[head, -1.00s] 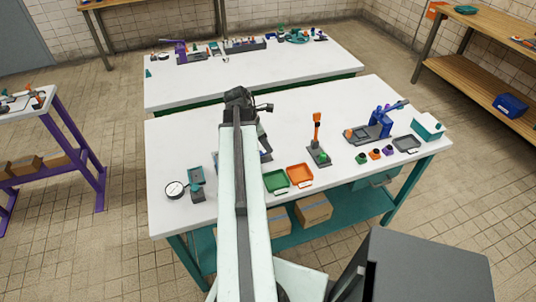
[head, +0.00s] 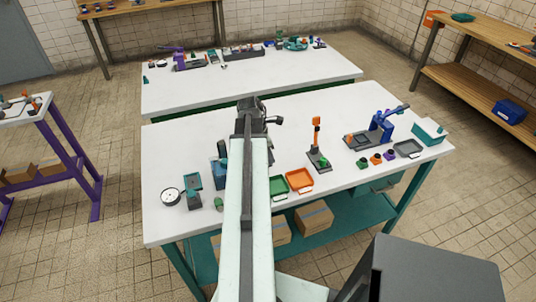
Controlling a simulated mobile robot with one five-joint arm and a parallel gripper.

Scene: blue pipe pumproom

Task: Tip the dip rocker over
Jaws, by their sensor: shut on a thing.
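My arm reaches over the near white table. The dark wrist of my gripper (head: 252,112) shows at its far end, but the fingertips are hidden behind the arm. A blue piece with a dark rounded plate, which I take to be the dip rocker (head: 220,172), stands on the table just left of the arm. The arm hides its right part. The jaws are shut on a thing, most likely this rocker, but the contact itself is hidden. I cannot tell how far it is tipped.
A round gauge (head: 169,197) and a teal-topped stand (head: 193,188) are left of the arm. A green tray (head: 278,186), an orange tray (head: 300,180), an orange-topped lever (head: 317,140) and a blue press (head: 381,127) are on the right. The table's back middle is clear.

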